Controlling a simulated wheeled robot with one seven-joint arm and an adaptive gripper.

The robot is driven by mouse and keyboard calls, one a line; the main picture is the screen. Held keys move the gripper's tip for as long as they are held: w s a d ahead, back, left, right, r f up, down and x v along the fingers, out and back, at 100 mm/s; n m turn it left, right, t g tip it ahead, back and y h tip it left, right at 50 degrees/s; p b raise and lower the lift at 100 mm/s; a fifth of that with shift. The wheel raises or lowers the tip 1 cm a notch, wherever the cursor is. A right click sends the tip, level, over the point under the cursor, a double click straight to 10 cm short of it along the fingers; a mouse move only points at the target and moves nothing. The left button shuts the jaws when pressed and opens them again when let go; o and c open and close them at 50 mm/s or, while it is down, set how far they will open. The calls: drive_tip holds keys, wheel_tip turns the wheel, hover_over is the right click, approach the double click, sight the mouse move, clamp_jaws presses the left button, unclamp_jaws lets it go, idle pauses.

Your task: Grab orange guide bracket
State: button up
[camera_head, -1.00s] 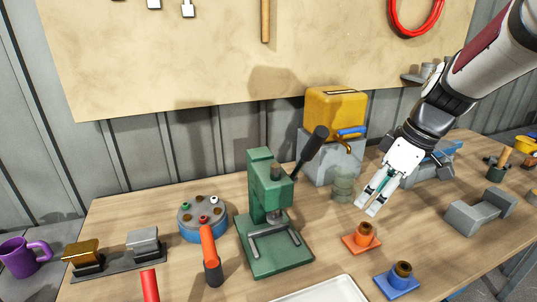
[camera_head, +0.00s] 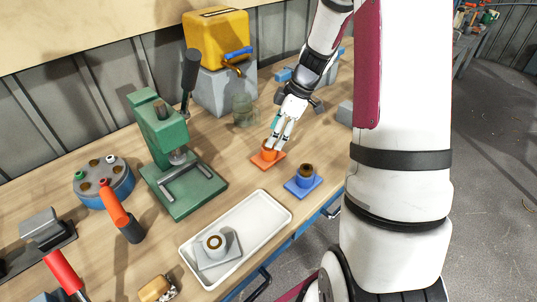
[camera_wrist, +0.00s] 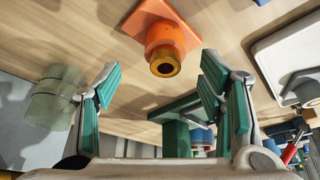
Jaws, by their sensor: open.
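The orange guide bracket (camera_head: 267,156) is a square orange plate with a short upright collar and a brass-coloured bushing on top. It lies on the wooden bench, left of the blue bracket (camera_head: 304,180). My gripper (camera_head: 280,140) is right above the orange bracket in the head view and partly covers its collar. In the wrist view, the orange bracket (camera_wrist: 162,38) appears ahead of and between the two teal-padded fingers of my gripper (camera_wrist: 160,85). The fingers are spread apart with nothing between their pads. I cannot tell whether a fingertip touches the collar.
A green press (camera_head: 171,150) stands to the left. A white tray (camera_head: 262,205) holding a grey bracket (camera_head: 217,250) lies in front. Some bench is bare around the orange bracket.

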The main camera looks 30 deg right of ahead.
sight(268, 153)
drive_tip(key=x, duration=0.4)
drive_tip(key=shift+s+a+f, duration=0.25)
drive_tip(key=shift+f, duration=0.1)
drive_tip(key=shift+w+a+f, duration=0.1)
drive_tip(key=shift+f, duration=0.3)
clamp_jaws()
